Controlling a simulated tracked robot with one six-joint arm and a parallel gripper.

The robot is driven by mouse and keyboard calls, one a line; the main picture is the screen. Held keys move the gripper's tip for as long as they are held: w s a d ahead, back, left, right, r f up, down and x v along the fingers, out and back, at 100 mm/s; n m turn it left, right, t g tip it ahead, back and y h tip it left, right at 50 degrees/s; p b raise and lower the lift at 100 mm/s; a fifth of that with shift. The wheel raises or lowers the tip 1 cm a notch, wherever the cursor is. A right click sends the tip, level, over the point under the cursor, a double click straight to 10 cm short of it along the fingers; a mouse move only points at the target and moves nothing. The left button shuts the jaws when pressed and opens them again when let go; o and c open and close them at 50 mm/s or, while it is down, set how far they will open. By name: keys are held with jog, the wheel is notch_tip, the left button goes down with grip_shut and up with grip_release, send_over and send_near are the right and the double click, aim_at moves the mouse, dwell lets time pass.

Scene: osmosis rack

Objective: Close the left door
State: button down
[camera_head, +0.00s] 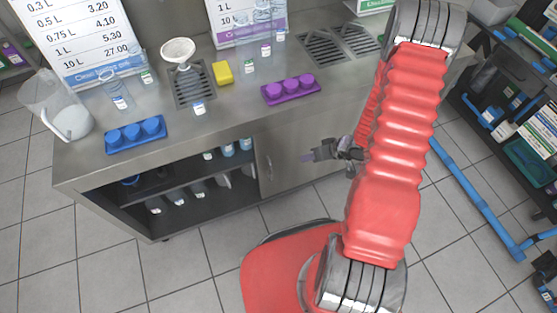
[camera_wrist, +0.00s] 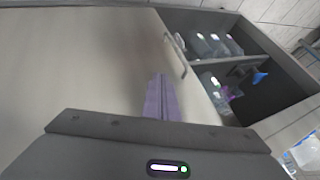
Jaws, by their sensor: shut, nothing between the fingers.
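The steel cabinet (camera_head: 87,197) under the counter stands open on its left side, with its shelves showing. A flat grey door panel (camera_head: 310,145) covers the front to the right of the opening. Its upright bar handle (camera_head: 268,168) is near the panel's left edge, beside the opening. My gripper (camera_head: 306,157) is in front of the panel, to the right of the handle. In the wrist view its purple fingers (camera_wrist: 160,98) are together and empty, pointing toward the panel (camera_wrist: 80,60). The handle (camera_wrist: 176,54) shows just beyond the fingertips, apart from them in the picture.
Bottles (camera_wrist: 215,45) stand on the shelves inside the opening. The counter (camera_head: 225,115) holds a jug (camera_head: 60,110), a blue rack (camera_head: 135,136), a purple rack (camera_head: 290,90) and a yellow sponge (camera_head: 222,72). The tiled floor (camera_head: 200,260) before the cabinet's left side is clear.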

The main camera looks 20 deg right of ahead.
jog(key=shift+w+a+r, duration=0.25)
jog(key=shift+a+r, duration=0.15)
jog(key=shift+a, duration=0.05)
jog(key=w+a+f, duration=0.5)
jog(key=a+f, duration=0.2)
jog(key=a, duration=0.1)
jog(key=shift+a, duration=0.25)
dwell(0.5)
jog(key=shift+a, duration=0.15)
